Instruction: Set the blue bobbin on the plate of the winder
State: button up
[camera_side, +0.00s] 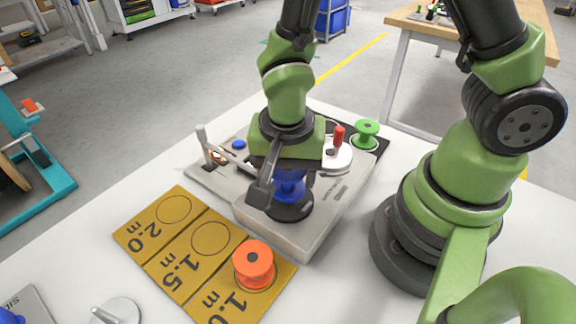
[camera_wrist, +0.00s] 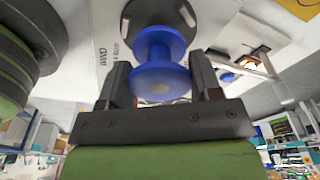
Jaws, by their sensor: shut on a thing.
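The blue bobbin (camera_side: 290,188) is between the fingers of my gripper (camera_side: 280,186), which is shut on it. It is over the round black plate (camera_side: 291,212) at the near end of the grey winder (camera_side: 318,222). In the wrist view the blue bobbin (camera_wrist: 160,78) sits between both fingers of my gripper (camera_wrist: 161,72), its far flange against or just short of the black plate (camera_wrist: 160,12). I cannot tell if they touch. My fingers hide part of the bobbin in the side view.
An orange bobbin (camera_side: 254,263) stands on the 1.0 m field of the yellow board (camera_side: 180,245); its other two circles are empty. A green bobbin (camera_side: 366,133) stands behind the winder. A red handle (camera_side: 339,135) and a lever (camera_side: 202,138) rise from the winder.

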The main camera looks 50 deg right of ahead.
jog(key=shift+f, duration=1.05)
jog(key=o, duration=1)
jog(key=shift+r, duration=4)
